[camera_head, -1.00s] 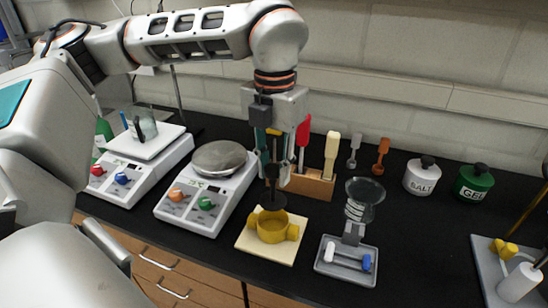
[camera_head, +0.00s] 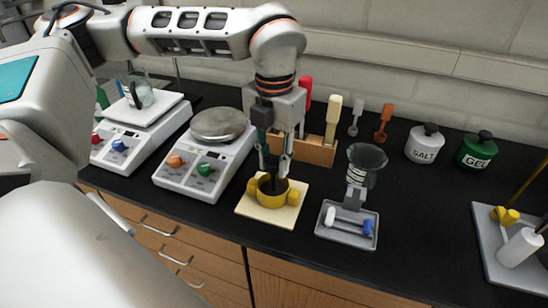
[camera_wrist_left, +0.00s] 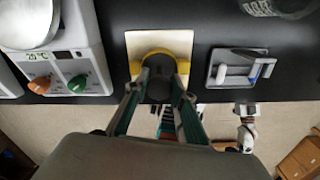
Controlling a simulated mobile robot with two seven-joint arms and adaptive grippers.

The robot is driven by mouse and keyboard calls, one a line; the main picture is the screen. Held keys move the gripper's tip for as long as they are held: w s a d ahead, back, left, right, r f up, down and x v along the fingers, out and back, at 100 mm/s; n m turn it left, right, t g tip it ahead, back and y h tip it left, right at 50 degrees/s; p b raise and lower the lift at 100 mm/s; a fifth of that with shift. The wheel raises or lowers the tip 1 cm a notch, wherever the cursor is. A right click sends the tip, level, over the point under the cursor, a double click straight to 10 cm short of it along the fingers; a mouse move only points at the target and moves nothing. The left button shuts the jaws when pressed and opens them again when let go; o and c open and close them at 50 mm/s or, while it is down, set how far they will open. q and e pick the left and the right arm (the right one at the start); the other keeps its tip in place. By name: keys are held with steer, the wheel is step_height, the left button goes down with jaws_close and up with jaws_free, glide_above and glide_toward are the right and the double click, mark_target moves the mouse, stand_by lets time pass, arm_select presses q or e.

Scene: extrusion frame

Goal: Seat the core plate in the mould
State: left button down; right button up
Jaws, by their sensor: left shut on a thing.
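The yellow mould (camera_head: 291,197) is a ring with side lugs on a cream board (camera_head: 262,216); it also shows in the left wrist view (camera_wrist_left: 183,66). My left gripper (camera_head: 274,176) points down over the mould, its fingertips at the ring's opening. It is shut on the dark core plate (camera_wrist_left: 160,84), which shows between the fingers in the left wrist view. In the head view the dark plate (camera_head: 271,188) appears inside the ring, partly hidden by the fingers. I cannot tell whether it touches the bottom or lies flat. My right gripper is not in view.
A hotplate (camera_head: 195,185) stands left of the board, with a second device (camera_head: 125,152) farther left. A grey tray (camera_head: 346,237) with small capsules lies close on the right. A wooden tool rack (camera_head: 316,152) stands behind. Salt (camera_head: 425,145) and gel (camera_head: 476,151) jars are at the back right.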

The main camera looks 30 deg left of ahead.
arm_select(q)
steer(key=c, duration=1.6)
jaws_free()
step_height(320, 180, up, 7)
steer(key=shift+f+p, duration=0.2)
steer(key=shift+p, duration=0.85)
steer(key=shift+r, duration=0.25)
